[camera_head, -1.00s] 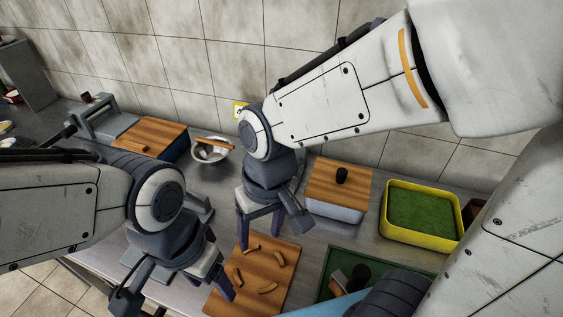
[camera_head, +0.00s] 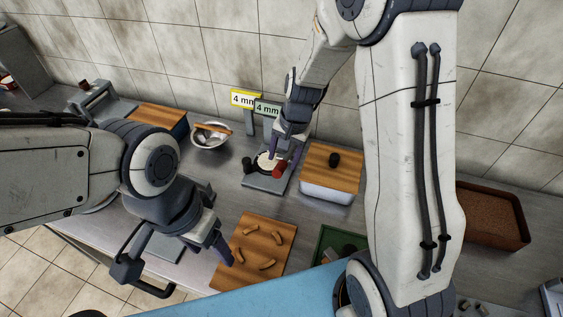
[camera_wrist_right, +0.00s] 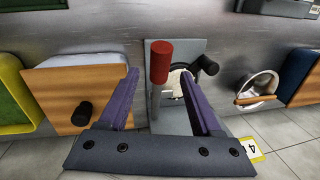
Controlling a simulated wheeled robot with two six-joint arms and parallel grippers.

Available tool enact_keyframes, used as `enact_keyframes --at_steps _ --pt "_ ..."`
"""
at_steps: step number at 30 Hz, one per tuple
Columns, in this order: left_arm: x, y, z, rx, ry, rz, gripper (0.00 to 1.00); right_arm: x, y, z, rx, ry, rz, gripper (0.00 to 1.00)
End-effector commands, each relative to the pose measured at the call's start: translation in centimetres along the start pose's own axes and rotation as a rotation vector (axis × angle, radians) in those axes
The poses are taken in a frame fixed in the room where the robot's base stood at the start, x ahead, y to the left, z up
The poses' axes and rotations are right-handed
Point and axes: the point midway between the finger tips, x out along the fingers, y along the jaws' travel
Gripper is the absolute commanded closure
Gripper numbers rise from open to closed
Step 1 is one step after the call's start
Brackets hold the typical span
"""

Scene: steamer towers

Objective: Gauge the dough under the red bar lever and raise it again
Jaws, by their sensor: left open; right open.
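The gauge (camera_head: 254,182) stands at the back of the counter, with a pale round dough (camera_head: 265,160) on its plate. The dough also shows partly in the right wrist view (camera_wrist_right: 175,84). The lever's red grip (camera_head: 279,169) is at the gauge's front right; in the right wrist view the red grip (camera_wrist_right: 160,62) stands on a grey rod, between the fingers. My right gripper (camera_head: 285,155) is open, pointing down over the gauge; I cannot tell whether it touches the lever. My left gripper (camera_head: 222,248) is open and empty beside the wooden board, far from the gauge.
Yellow and green signs (camera_head: 242,99) reading 4 mm stand behind the gauge. A metal bowl (camera_head: 210,136) is left of it, a wood-lidded box (camera_head: 331,172) right. The board (camera_head: 271,232) with several dough strips lies in front. A brown tray (camera_head: 492,228) is far right.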

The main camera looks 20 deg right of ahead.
Motion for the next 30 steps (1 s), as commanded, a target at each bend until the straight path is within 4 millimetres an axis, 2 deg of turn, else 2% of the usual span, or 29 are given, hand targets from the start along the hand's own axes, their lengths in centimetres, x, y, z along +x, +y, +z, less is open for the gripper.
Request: enact_keyframes --at_steps 3,6,17,20,22,23,30 --pt "-0.1 0.0 0.0 0.000 0.000 0.000 0.34 1.9 0.1 0.1 0.000 -0.003 0.003 0.34" --pt "-0.1 0.0 0.0 0.000 0.000 0.000 0.34 2.7 0.1 0.1 -0.002 -0.001 0.002 0.34" --pt "-0.1 0.0 0.0 0.000 0.000 0.000 0.34 3.2 0.0 0.0 -0.002 0.001 0.000 0.34" --pt "-0.1 0.0 0.0 0.000 0.000 0.000 0.34 3.2 0.0 0.0 -0.002 0.001 0.000 0.69" --pt "-0.1 0.0 0.0 0.000 0.000 0.000 0.34 3.2 0.0 0.0 -0.002 0.001 0.001 0.96" --pt "-0.1 0.0 0.0 0.000 0.000 0.000 0.34 3.2 0.0 0.0 -0.002 0.001 0.001 1.00" --pt "-0.3 0.0 0.0 0.000 0.000 0.000 0.34 3.1 -0.2 0.1 -0.004 -0.006 0.001 1.00"
